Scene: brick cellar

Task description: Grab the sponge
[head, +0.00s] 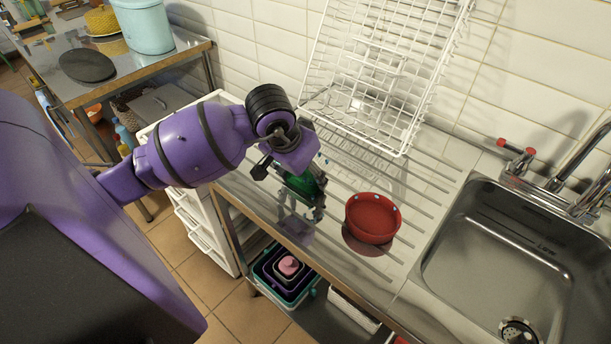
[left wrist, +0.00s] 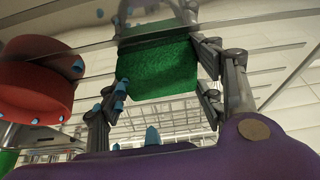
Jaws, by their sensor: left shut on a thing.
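A green sponge (left wrist: 158,68) is between the fingers of my left gripper in the left wrist view. My left gripper (left wrist: 160,85) is shut on it, with fingers on both sides. In the head view my left gripper (head: 308,198) is over the ribbed metal drainboard, and the sponge (head: 299,184) shows partly, with the wrist and fingers covering some of it. I cannot tell whether the sponge touches the drainboard. My right gripper is not in view.
A red bowl (head: 373,217) stands on the drainboard (head: 423,203) just right of the gripper. A white wire rack (head: 385,70) leans against the tiled wall behind. The steel sink (head: 510,250) is at the right. A metal table (head: 130,75) is at the far left.

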